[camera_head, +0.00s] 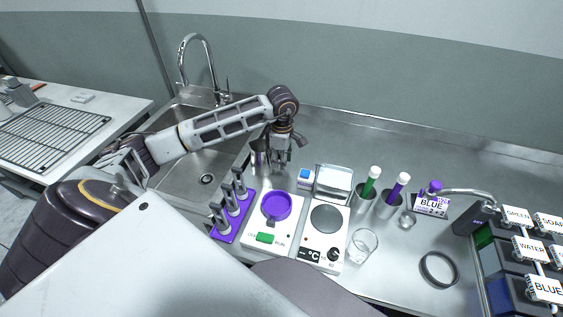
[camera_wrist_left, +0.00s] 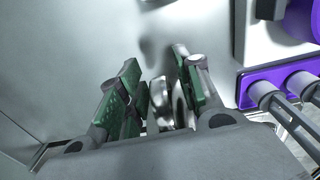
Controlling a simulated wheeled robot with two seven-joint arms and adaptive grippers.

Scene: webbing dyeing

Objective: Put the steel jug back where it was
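The steel jug (camera_head: 258,157) is a shiny metal vessel at the right edge of the sink, partly hidden behind my left gripper. My left gripper (camera_head: 279,164) points down right beside it, over the steel counter edge. In the left wrist view, the green-padded fingers of my left gripper (camera_wrist_left: 162,103) stand apart with a shiny metal piece between or just beyond them. It looks like part of the jug, but whether the pads press on it cannot be told. The right gripper is out of view.
A glass beaker (camera_head: 362,245), marker cups and labelled boxes are to the right. The sink (camera_head: 205,150) and faucet are left. The back counter is clear.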

